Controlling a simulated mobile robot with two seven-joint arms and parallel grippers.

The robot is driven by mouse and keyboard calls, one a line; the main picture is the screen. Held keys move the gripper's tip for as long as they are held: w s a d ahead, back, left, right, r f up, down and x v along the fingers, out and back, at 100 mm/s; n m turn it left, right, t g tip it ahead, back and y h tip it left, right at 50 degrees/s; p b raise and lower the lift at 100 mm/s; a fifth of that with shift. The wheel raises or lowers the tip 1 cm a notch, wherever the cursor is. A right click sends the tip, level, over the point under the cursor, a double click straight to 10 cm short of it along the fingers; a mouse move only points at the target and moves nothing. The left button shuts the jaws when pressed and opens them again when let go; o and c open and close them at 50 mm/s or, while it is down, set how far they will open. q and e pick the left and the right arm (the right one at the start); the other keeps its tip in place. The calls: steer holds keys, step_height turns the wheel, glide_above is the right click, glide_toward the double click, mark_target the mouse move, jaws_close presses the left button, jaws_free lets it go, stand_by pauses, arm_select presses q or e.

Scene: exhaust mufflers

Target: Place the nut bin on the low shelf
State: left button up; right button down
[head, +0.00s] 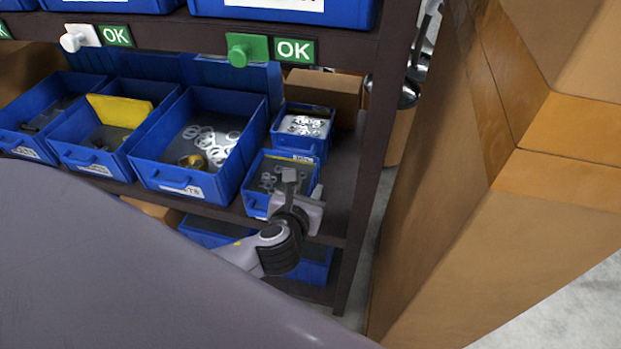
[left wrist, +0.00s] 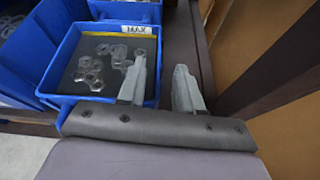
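The nut bin (head: 256,200) is a small blue bin with several hex nuts in it, at the front of the middle shelf; it fills the left of the left wrist view (left wrist: 68,58). My left gripper (head: 302,184) is at the bin's right side. In the left wrist view its two fingers (left wrist: 160,85) are apart, one over the inside of the bin and one beyond the right wall, with that wall between them. I cannot tell whether they touch it. The low shelf (head: 318,293) is below, partly hidden by my arm. My right gripper is not in view.
A small blue bin of metal parts (head: 312,147) stands behind the nut bin. A larger blue bin (head: 165,178) stands to the left. Blue bins also show on the low shelf (head: 315,270). A rack post (head: 372,185) and stacked cardboard boxes (head: 440,215) stand to the right.

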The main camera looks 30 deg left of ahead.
arm_select(q)
steer(key=p+v, duration=0.1)
steer(key=v, duration=0.5)
steer(key=s+d+f+n+g+h, duration=0.1)
steer(key=s+f+n+h, duration=0.2)
steer(key=n, duration=1.3)
steer(key=s+d+f+n+g+h, duration=0.1)
steer(key=s+f+n, duration=0.5)
steer(key=n, duration=1)
steer(key=shift+s+d+f+g+h, duration=0.15)
steer(key=shift+s+d+g+h, duration=0.35)
steer(key=shift+h, duration=0.5)
steer(key=shift+s, duration=0.15)
